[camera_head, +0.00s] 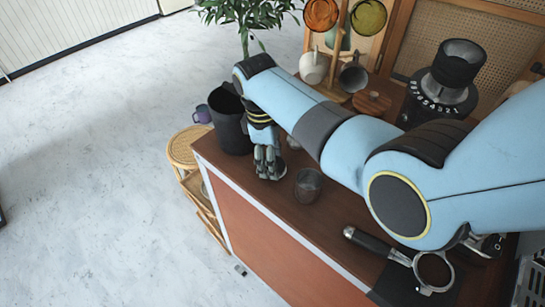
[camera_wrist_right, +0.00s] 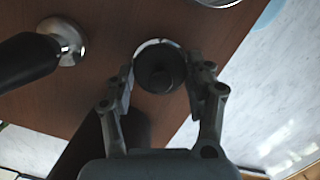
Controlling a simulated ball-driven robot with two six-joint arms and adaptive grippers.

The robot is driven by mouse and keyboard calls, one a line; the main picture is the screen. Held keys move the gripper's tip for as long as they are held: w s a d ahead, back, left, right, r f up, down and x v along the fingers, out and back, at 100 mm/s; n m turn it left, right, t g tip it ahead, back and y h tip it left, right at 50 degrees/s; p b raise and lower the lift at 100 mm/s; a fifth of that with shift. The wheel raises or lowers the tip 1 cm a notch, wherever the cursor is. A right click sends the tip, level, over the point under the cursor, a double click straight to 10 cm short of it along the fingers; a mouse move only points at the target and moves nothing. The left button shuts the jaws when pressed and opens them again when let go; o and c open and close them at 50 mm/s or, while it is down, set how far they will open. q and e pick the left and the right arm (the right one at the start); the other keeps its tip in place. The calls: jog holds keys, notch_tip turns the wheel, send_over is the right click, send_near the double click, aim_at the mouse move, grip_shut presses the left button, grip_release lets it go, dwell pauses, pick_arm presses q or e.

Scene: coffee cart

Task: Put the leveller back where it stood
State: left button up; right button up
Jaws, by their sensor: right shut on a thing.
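The leveller (camera_wrist_right: 160,67), a round black piece with a pale metal rim, sits between the two fingers of my right gripper (camera_wrist_right: 161,80) in the right wrist view. The fingers are shut on its sides. In the head view my right gripper (camera_head: 268,165) points down over the left end of the brown counter (camera_head: 285,200), between a dark bin and a glass. The leveller is hidden there by the fingers, and I cannot tell whether it touches the counter. My left gripper is not in view.
The dark bin (camera_head: 231,125) stands left of my gripper and a clear glass (camera_head: 308,185) right of it. A portafilter (camera_head: 433,270) lies nearer the front. A black-handled metal tool (camera_wrist_right: 40,58) is beside the gripper. A grinder (camera_head: 445,85) and mug rack (camera_head: 340,50) stand behind.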

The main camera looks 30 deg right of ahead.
jog(key=o, duration=1.4)
jog(key=shift+f, duration=0.1)
jog(key=r, duration=0.8)
jog(key=w+a+r, duration=0.1)
jog(key=r, duration=0.3)
jog(key=shift+a+r, duration=0.1)
